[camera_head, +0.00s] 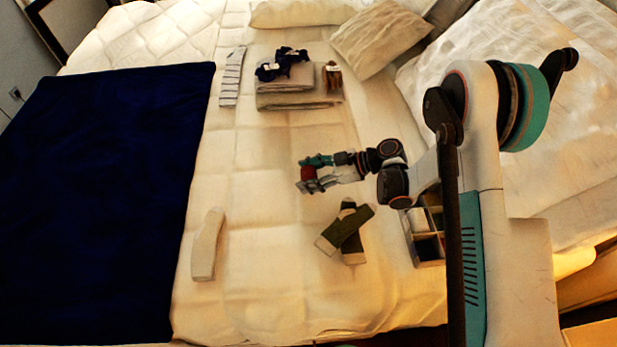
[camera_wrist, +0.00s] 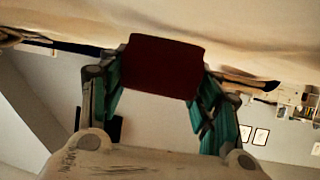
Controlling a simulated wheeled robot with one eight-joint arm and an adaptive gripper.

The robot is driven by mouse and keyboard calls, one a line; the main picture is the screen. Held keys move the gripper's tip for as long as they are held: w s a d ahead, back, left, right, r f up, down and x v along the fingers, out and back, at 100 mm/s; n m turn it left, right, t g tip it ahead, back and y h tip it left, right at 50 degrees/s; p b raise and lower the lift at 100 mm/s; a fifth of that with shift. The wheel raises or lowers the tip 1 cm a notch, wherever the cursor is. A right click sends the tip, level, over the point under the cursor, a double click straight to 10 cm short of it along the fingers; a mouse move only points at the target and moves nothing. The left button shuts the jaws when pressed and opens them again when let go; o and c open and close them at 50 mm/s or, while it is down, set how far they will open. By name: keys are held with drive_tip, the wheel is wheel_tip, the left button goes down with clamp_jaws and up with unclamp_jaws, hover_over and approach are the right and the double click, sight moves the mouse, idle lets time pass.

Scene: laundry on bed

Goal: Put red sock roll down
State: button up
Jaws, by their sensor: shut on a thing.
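My gripper (camera_head: 311,175) is shut on the red sock roll (camera_head: 308,173) over the middle of the bed (camera_head: 270,200). In the wrist view the roll (camera_wrist: 163,66) shows as a dark red block between the two fingers of my gripper (camera_wrist: 160,85). The bedspread (camera_wrist: 240,40) fills the upper part of that view, close to the roll. I cannot tell whether the roll touches the bed.
A crossed pair of green-grey socks (camera_head: 346,232) lies below my gripper. A divided box (camera_head: 428,245) stands right of them. A pale sock (camera_head: 207,245) and a striped sock (camera_head: 232,77) lie left.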

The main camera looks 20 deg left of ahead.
idle(0.3)
drive_tip(key=o, duration=1)
drive_tip(key=shift+c, duration=0.2)
drive_tip(key=shift+d+r, duration=0.15)
drive_tip(key=shift+r, duration=0.05)
drive_tip(key=p+v, duration=0.3)
drive_tip(key=v, duration=0.8)
drive_tip(key=shift+w+d+r+p, duration=0.1)
drive_tip(key=shift+d+p, duration=0.15)
drive_tip(key=shift+p, duration=0.1)
